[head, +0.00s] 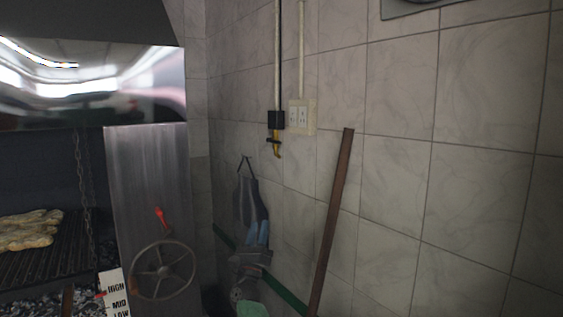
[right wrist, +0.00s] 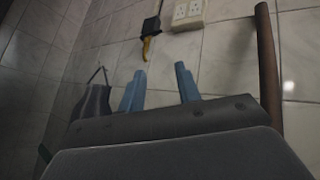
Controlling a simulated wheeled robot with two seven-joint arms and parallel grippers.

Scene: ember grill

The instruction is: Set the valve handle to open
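A small yellow fitting with a dark crosspiece (head: 276,149) sits below a black box on the wall, under a pipe. It looks like a valve; its handle's setting is too small to tell. The yellow part also shows at the top of the right wrist view (right wrist: 146,48). My right gripper (head: 257,232) is below and left of it in the head view, its blue fingers pointing up. The right wrist view shows the fingers (right wrist: 159,84) spread, with nothing between them. My left gripper is not in view.
A spoked wheel (head: 163,271) and a red handle (head: 160,216) are on the grill's metal panel at left. A dark hanging cloth (head: 243,195) is beside my right gripper. A brown pole (head: 333,215) leans on the wall at right.

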